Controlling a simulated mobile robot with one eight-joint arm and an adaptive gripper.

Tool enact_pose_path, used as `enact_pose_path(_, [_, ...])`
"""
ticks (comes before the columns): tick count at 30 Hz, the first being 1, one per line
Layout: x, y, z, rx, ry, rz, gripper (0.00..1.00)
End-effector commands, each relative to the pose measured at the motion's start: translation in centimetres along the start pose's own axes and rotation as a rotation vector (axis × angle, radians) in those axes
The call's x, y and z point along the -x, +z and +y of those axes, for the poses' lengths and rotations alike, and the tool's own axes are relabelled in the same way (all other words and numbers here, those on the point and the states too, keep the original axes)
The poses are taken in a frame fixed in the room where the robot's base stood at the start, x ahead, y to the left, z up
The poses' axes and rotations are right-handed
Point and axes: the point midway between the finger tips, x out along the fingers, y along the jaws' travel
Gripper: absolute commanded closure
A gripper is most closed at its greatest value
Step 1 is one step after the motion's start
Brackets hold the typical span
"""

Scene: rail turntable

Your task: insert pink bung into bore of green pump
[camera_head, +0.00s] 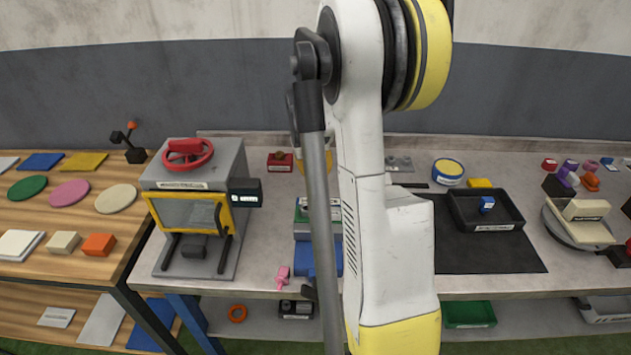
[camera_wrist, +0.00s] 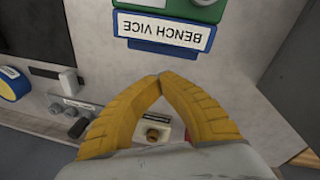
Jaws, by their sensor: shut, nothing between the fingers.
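A small pink piece (camera_head: 283,275), which looks like the pink bung, is at the bench's front edge. A green block (camera_head: 301,212), likely the green pump, sits at the blue bench vice (camera_head: 303,256), mostly hidden behind my arm. In the wrist view, part of the green block (camera_wrist: 187,10) shows at the top edge, above the vice's "BENCH VICE" label (camera_wrist: 165,32). Its bore cannot be made out. My gripper (camera_wrist: 160,77) is shut and empty, its yellow fingertips touching, over the bench behind the vice. In the head view my arm hides most of it.
A machine with a red handwheel (camera_head: 187,152) stands left of the vice. A black tray (camera_head: 484,223) with a blue block lies to the right. A control panel (camera_wrist: 72,103) with knobs is left of my fingers.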

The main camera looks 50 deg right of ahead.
Motion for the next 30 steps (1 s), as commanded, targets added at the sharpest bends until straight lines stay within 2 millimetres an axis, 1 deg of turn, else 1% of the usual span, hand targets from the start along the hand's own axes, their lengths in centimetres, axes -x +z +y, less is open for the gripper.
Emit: enact_pose_path(30, [-0.5,-2.6,2.1,0.133,-0.064,0.076,1.0])
